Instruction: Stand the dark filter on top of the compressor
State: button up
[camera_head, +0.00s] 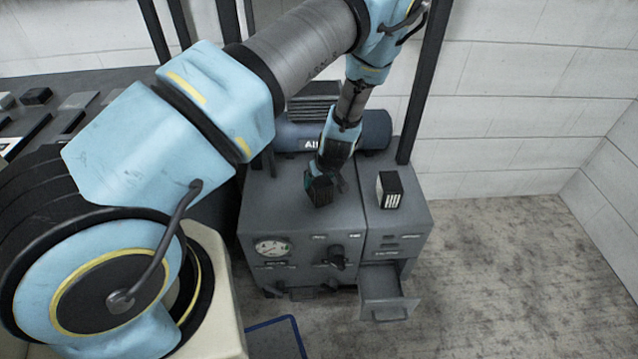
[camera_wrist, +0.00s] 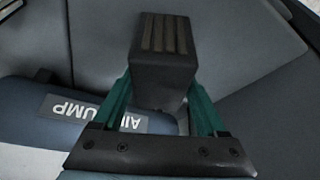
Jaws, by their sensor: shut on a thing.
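The dark filter (camera_head: 320,191) is a small black block in my gripper (camera_head: 327,172), over the left part of the grey compressor's top (camera_head: 276,205). In the wrist view the filter (camera_wrist: 163,72) sits between the green fingers of my gripper (camera_wrist: 160,92), its dull brown slats facing up in the picture. My gripper is shut on it. I cannot tell whether the filter's underside touches the top. The fingertips are partly hidden behind the filter in the wrist view.
A black block with white stripes (camera_head: 390,190) stands on the top's right part. A blue air pump tank (camera_head: 374,130) lies behind. An open drawer (camera_head: 387,300) sticks out below right. A bench (camera_head: 75,85) with small parts is at left. The floor at right is clear.

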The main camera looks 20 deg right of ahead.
jog(key=shift+f, duration=1.1)
jog(key=shift+f, duration=0.2)
jog(key=o, duration=1.4)
jog(key=shift+r, duration=0.1)
jog(key=shift+r, duration=0.1)
jog(key=b+v, duration=0.1)
jog(key=v, duration=1.1)
jog(key=shift+b, duration=0.3)
